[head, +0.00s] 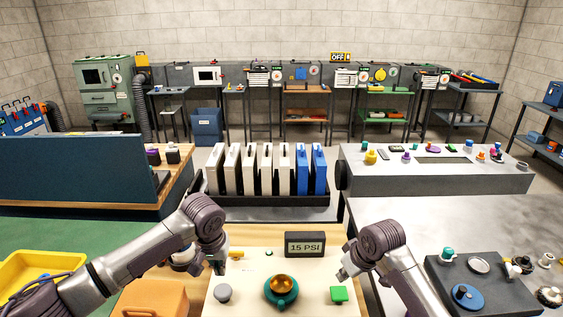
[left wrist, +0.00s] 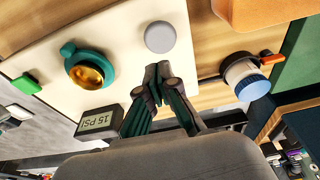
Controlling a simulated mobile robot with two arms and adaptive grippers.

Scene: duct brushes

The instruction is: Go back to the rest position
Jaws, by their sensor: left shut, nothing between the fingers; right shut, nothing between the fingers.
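My left gripper (head: 220,264) points down over the left part of a pale panel (head: 250,307). In the left wrist view my left gripper (left wrist: 156,84) has its fingers together and empty, near a round grey button (left wrist: 160,37) but apart from it in the picture. My right gripper (head: 345,271) is shut and empty at the panel's right side, small in the head view. The panel also bears a teal and brass knob (head: 281,288), a green square button (head: 339,294) and a dark display (head: 305,245) reading 15 PSI.
A rack (head: 265,201) of white and blue upright cartridges stands behind the panel. An orange box (head: 150,300) and a yellow tray (head: 35,275) are at the lower left. A white cylinder with a blue end (left wrist: 248,80) stands beside the panel. Grey consoles stand on the right.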

